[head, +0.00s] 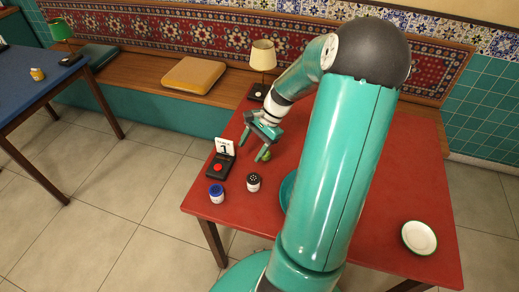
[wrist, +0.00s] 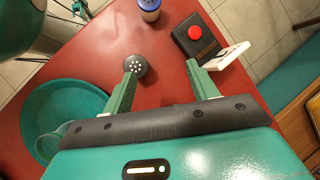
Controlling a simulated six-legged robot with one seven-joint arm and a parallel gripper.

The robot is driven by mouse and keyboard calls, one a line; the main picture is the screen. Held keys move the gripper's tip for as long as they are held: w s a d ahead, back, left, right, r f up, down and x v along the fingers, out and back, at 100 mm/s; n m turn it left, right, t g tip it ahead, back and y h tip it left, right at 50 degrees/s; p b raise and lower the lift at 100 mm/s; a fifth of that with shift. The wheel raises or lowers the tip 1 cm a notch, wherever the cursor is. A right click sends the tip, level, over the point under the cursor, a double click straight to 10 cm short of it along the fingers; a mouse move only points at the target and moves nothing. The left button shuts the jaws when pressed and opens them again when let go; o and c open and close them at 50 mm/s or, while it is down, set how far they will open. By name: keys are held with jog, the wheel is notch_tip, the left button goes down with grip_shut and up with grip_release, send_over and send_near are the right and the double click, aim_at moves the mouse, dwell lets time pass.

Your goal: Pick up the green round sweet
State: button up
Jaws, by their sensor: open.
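The green round sweet (head: 267,156) is small and sits on the red table (head: 390,190) in the head view, just right of my gripper's near finger. My gripper (head: 250,152) is open, its two green fingers pointing down over the table near the lamp. The sweet is not seen in the wrist view. I cannot tell whether the near finger touches it.
A black device with a red button (head: 218,167) and number card, a blue-labelled jar (head: 216,193) and a shaker (head: 254,182) stand nearby. A lamp (head: 263,58) is behind. A teal dish (wrist: 33,103) is partly hidden by my arm.

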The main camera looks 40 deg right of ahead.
jog(key=s+d+f+m+t+y, duration=0.2)
jog(key=s+d+f+m+t, duration=0.15)
jog(key=d+f+m, duration=0.35)
jog(key=m+t, duration=0.4)
jog(key=t, duration=0.2)
send_near(269, 153)
jog(key=x, duration=0.6)
jog(key=shift+w+d, duration=0.1)
jog(key=shift+w, duration=0.15)
jog(key=x, duration=0.5)
jog(key=shift+g, duration=0.25)
jog(key=c, duration=1)
jog(key=shift+c, duration=0.2)
